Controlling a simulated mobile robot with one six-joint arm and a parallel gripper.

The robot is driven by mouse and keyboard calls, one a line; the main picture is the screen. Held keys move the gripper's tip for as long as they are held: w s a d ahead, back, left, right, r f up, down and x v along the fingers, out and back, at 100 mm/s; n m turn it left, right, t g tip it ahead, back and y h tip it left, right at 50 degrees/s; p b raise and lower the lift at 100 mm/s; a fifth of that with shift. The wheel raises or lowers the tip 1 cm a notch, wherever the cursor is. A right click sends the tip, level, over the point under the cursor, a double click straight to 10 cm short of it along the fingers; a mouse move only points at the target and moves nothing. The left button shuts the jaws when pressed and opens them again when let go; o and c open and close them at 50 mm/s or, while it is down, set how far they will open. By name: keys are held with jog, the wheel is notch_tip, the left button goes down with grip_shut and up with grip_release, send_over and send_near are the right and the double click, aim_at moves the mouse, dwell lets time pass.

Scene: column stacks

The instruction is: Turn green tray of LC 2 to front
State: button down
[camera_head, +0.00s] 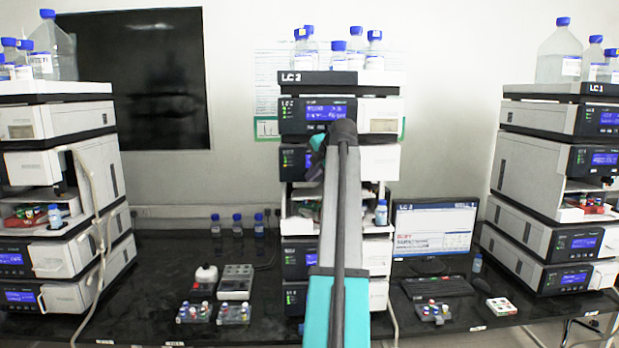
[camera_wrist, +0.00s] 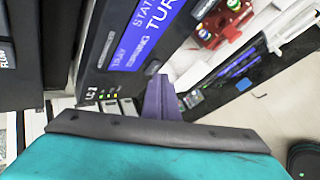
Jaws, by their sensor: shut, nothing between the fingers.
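The LC 2 stack (camera_head: 292,77) stands in the middle of the head view, partly hidden behind my arm. Its open tray bay (camera_head: 300,210) shows something greenish, mostly covered by my arm. In the wrist view, my gripper (camera_wrist: 157,82) is shut and empty. Its fingertips are close to a dark button (camera_wrist: 153,68) on a black panel; I cannot tell if they touch. The panel's blue display (camera_wrist: 150,35) reads partly "TRAY", "TURNING". A red tray (camera_wrist: 224,22) with green- and red-capped vials shows at the wrist view's upper right. The green tray is not clearly visible.
Other stacks stand at left (camera_head: 60,150) and right, LC 1 (camera_head: 560,140). Bottles (camera_head: 355,50) stand on top of LC 2. A monitor (camera_head: 434,230), keyboard (camera_head: 437,286) and vial racks (camera_head: 234,313) are on the black bench. A small bottle (camera_head: 381,213) stands in LC 2's bay.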

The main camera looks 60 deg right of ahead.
jog(key=shift+s+a, duration=0.3)
jog(key=shift+a, duration=0.15)
jog(key=shift+s+a, duration=0.75)
jog(key=shift+a, duration=0.3)
jog(key=shift+s+a, duration=0.7)
jog(key=shift+a, duration=0.3)
dwell(4.4)
